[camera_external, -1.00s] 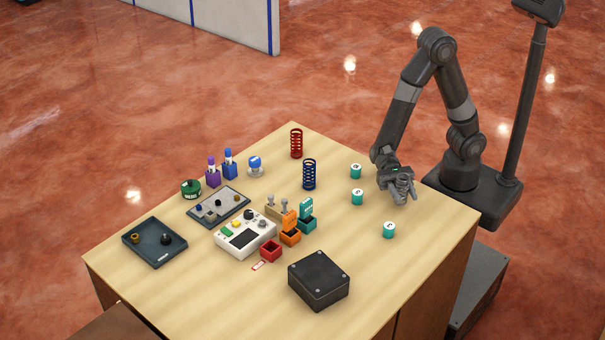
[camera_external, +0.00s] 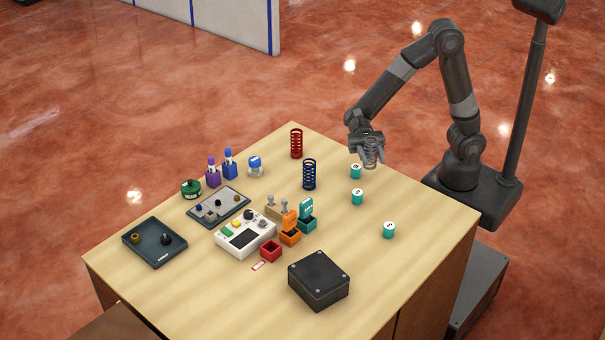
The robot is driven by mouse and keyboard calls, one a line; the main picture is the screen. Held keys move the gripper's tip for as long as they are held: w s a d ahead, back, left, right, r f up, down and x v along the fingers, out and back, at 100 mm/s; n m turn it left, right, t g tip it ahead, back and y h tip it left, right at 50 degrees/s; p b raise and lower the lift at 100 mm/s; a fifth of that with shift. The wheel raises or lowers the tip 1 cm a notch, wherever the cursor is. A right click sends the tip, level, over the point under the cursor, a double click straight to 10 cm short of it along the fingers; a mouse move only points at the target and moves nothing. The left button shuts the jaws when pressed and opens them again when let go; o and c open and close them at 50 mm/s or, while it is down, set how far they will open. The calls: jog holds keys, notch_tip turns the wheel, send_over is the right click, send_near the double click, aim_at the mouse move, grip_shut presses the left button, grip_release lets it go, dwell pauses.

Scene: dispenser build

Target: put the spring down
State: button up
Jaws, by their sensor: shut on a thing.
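My gripper (camera_external: 368,160) is shut on a grey spring (camera_external: 372,150), which it holds upright between its fingers. The fingers hide part of the spring. Whether its lower end touches the table (camera_external: 420,207) cannot be told for sure, but it looks raised, just behind the rear teal cylinder. A red spring (camera_external: 296,143) and a blue spring (camera_external: 309,174) stand upright on the table to the left of my gripper, apart from it.
A black box (camera_external: 319,280), a white panel device (camera_external: 245,234) and small coloured bins are further forward and left. The right table area is clear.

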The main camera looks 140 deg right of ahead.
jog(key=w+a+r+m+t+h, duration=0.1)
jog(key=w+r+m+t+h, duration=0.15)
jog(key=w, duration=1.05)
jog(key=w+a+r+m+t+h, duration=0.1)
jog(key=w+r+h, duration=0.15)
jog(key=w, duration=0.95)
jog(key=w+a+r+m+t+h, duration=0.1)
jog(key=w+r+m+h, duration=0.15)
jog(key=w, duration=1.05)
send_over(310, 281)
jog(key=d, duration=0.1)
jog(key=shift+n+y, duration=0.4)
jog(key=shift+y, duration=0.05)
jog(key=f, duration=0.6)
jog(key=shift+s, duration=0.2)
jog(key=shift+w+a+f, duration=0.25)
jog(key=shift+a+f, duration=0.05)
jog(key=shift+a, duration=0.15)
jog(key=shift+f, duration=1.95)
jog(key=shift+f, duration=0.1)
jog(key=o, duration=1)
